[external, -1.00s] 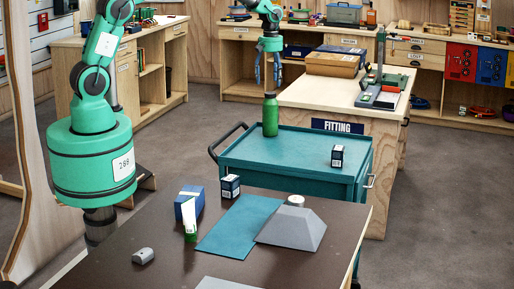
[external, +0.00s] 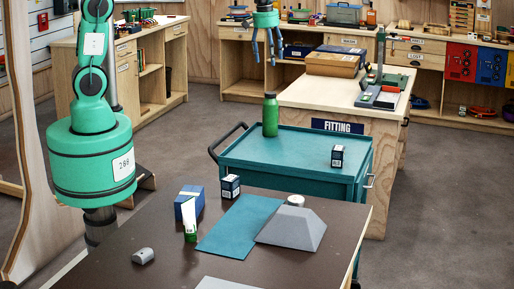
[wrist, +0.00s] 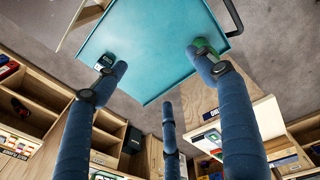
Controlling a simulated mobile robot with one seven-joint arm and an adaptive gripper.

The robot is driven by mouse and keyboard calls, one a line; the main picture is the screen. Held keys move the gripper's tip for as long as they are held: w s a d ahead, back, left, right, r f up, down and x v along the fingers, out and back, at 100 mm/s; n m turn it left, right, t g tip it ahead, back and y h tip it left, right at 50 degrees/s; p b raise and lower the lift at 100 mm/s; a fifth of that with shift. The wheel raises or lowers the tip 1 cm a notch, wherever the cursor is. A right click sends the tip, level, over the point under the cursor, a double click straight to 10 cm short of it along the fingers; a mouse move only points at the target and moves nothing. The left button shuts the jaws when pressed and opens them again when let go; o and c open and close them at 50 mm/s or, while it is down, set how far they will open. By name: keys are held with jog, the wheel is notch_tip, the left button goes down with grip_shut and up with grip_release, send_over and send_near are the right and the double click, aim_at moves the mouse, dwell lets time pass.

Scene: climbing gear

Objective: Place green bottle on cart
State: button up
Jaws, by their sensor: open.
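The green bottle (external: 270,115) stands upright on the teal cart (external: 290,145), near the back left corner of its top. My gripper (external: 269,48) is open and empty. In the external view it hangs above the bottle, with a clear gap between them. In the wrist view the open fingers (wrist: 158,72) spread over the cart top (wrist: 150,45). The green bottle there (wrist: 204,44) shows partly behind the right finger's tip.
A small dark box (external: 338,156) stands at the cart's right side. The brown table (external: 165,235) in front holds a blue box (external: 189,203), a white-and-green tube (external: 190,220), another small dark box (external: 230,187) and a grey block (external: 291,229). The cart's middle is clear.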

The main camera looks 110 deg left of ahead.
jog(key=s+d+r+m+t, duration=0.1)
jog(key=s+d+r+m, duration=0.2)
jog(key=d, duration=0.6)
jog(key=d+r+m, duration=0.2)
jog(key=d+r, duration=0.3)
jog(key=d, duration=0.3)
jog(key=s+d+r+m+t, duration=0.1)
jog(key=s+d+r+m, duration=0.2)
jog(key=d, duration=0.6)
jog(key=s+d+r+m+t+h, duration=0.1)
jog(key=s+d+m+t, duration=0.1)
jog(key=s+d+m, duration=0.8)
jog(key=s+d, duration=0.6)
jog(key=d, duration=0.3)
jog(key=shift+s+d+t, duration=0.15)
jog(key=shift+s+t, duration=0.15)
jog(key=shift+s, duration=0.1)
jog(key=shift+f, duration=0.1)
notch_tip(320, 180, down, 4)
jog(key=b, duration=0.4)
jog(key=shift+f, duration=0.1)
